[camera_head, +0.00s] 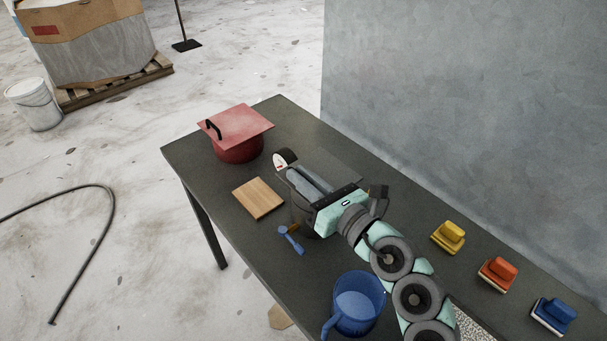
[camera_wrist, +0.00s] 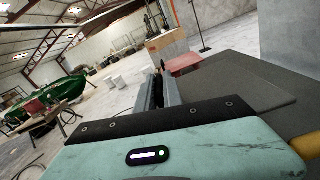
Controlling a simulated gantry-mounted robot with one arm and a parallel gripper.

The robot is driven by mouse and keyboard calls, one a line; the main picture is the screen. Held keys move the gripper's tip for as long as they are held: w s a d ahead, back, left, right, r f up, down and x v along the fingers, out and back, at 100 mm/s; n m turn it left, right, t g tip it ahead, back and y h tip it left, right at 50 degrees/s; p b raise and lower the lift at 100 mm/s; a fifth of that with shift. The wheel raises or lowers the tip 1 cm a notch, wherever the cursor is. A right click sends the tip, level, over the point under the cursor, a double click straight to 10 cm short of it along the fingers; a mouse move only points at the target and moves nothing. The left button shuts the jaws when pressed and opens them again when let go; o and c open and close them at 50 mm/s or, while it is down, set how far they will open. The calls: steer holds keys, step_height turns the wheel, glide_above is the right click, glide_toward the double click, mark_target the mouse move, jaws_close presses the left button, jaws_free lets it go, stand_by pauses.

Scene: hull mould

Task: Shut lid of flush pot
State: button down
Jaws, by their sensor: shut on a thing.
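A red pot (camera_head: 238,152) stands near the far left end of the dark table, with a flat square red lid (camera_head: 240,124) and a black handle on top. Red also shows beyond my fingers in the wrist view (camera_wrist: 186,63). A grey, square-cornered panel (camera_head: 335,157) lies beside my gripper (camera_head: 290,172); it fills the right of the wrist view (camera_wrist: 235,88). A dark rounded body (camera_head: 302,214), perhaps a grey pot, is mostly hidden under my gripper. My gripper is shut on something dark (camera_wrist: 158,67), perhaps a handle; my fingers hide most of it. Whether panel and body join is unclear.
A wooden board (camera_head: 258,198) and a small blue tool (camera_head: 290,238) lie left of my gripper. A blue jug (camera_head: 357,304) stands near the front edge. Yellow (camera_head: 449,237), orange (camera_head: 498,274) and blue (camera_head: 554,315) blocks line the right side by the grey wall.

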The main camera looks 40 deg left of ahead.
steer(key=shift+f, duration=0.1)
steer(key=c, duration=1.5)
jaws_free()
steer(key=shift+s+d, duration=0.1)
steer(key=shift+d, duration=0.05)
steer(key=p+v, duration=0.2)
steer(key=v, duration=0.8)
steer(key=shift+d, duration=0.3)
